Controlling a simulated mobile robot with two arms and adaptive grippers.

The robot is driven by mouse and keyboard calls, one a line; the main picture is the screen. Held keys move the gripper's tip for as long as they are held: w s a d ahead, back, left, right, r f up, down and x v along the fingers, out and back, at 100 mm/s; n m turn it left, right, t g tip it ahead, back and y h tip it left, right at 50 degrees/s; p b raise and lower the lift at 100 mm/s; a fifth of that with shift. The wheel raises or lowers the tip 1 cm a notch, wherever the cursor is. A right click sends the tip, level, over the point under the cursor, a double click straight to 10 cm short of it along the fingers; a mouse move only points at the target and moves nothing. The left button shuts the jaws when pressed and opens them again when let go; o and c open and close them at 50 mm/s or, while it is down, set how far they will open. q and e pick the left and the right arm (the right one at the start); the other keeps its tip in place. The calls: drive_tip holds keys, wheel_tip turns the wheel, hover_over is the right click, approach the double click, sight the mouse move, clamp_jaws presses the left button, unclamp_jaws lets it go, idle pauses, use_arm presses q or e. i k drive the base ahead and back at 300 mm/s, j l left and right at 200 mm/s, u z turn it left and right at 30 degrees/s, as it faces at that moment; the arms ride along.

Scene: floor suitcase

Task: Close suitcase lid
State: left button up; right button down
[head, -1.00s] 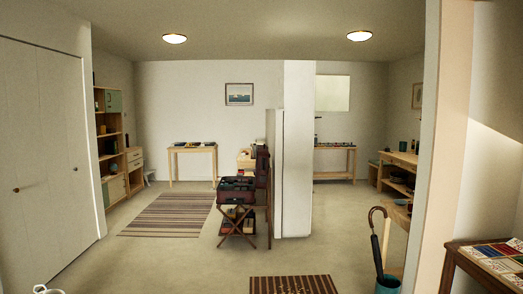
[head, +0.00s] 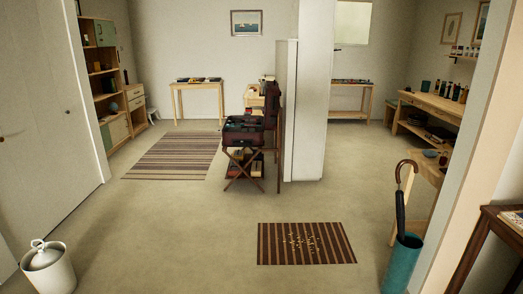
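The dark reddish suitcase (head: 243,129) rests on a folding wooden stand (head: 242,171) in the middle of the room. It looks open, with its lid (head: 271,104) raised upright on the right side, near the white partition. The contents of the base are dark and too small to make out. The suitcase is well ahead of me, across open floor. Neither of my grippers is in view.
A striped mat (head: 305,243) with small pale bits lies on the floor ahead. An umbrella stand (head: 402,264) is at the right and a white lidded bin (head: 47,268) at the left. A striped rug (head: 172,157) lies beyond.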

sight(272, 94)
drive_tip(key=i, duration=4.45)
